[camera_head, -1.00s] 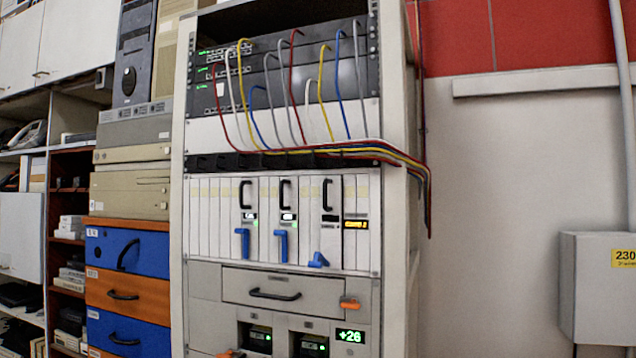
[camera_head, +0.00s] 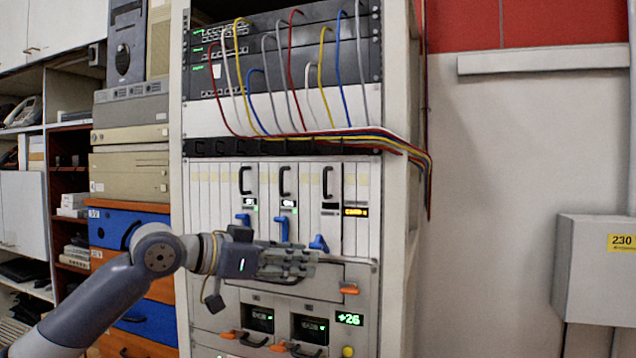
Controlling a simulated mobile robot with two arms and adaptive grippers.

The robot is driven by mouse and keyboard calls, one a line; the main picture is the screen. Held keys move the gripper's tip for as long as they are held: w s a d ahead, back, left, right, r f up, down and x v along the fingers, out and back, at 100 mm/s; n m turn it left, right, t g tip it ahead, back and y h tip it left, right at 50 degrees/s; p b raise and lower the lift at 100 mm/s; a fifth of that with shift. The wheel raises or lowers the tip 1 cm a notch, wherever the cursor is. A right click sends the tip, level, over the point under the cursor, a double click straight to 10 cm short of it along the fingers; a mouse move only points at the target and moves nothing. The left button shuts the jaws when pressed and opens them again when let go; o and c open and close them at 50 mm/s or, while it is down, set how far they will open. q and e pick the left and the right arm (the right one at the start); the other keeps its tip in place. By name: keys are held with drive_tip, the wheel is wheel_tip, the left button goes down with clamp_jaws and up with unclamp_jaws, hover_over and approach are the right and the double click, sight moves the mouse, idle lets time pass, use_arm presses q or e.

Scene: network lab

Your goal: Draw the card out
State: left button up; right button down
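A rack (camera_head: 398,200) holds a row of upright card modules. Three cards have a black handle at the top and a blue lever at the bottom: the left card (camera_head: 249,192), the middle card (camera_head: 288,188) and the right card (camera_head: 327,190). The left and middle cards have lit displays; the right card's is dark. The middle blue lever (camera_head: 282,230) hangs down; the right blue lever (camera_head: 318,243) is angled. My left gripper (camera_head: 312,258) is in front of the rack, just below the right lever, pointing right. Its finger gap cannot be made out. My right gripper is not in view.
A drawer (camera_head: 335,284) sits behind and below my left gripper. Lower modules (camera_head: 310,328) have dark screens, orange latches and a green "+26" display (camera_head: 349,319). Coloured cables (camera_head: 400,150) drape above the cards. A grey wall box (camera_head: 590,275) stands at right.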

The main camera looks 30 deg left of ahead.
use_arm(q)
drive_tip(key=s+a+r+t, duration=0.1)
drive_tip(key=s+r, duration=0.2)
drive_tip(key=r, duration=0.4)
drive_tip(key=s+a+r+t, duration=0.1)
drive_tip(key=s+r+t, duration=0.15)
drive_tip(key=r, duration=0.45)
drive_tip(key=shift+g+h, duration=0.3)
drive_tip(key=shift+g, duration=0.15)
drive_tip(key=p+x, duration=1)
drive_tip(key=p, duration=0.1)
drive_tip(key=shift+d+f, duration=0.1)
drive_tip(key=shift+d, duration=0.05)
drive_tip(key=shift+w+f+p, duration=0.15)
drive_tip(key=shift+w+p, duration=0.1)
drive_tip(key=shift+p, duration=0.05)
drive_tip(key=c, duration=0.6)
clamp_jaws()
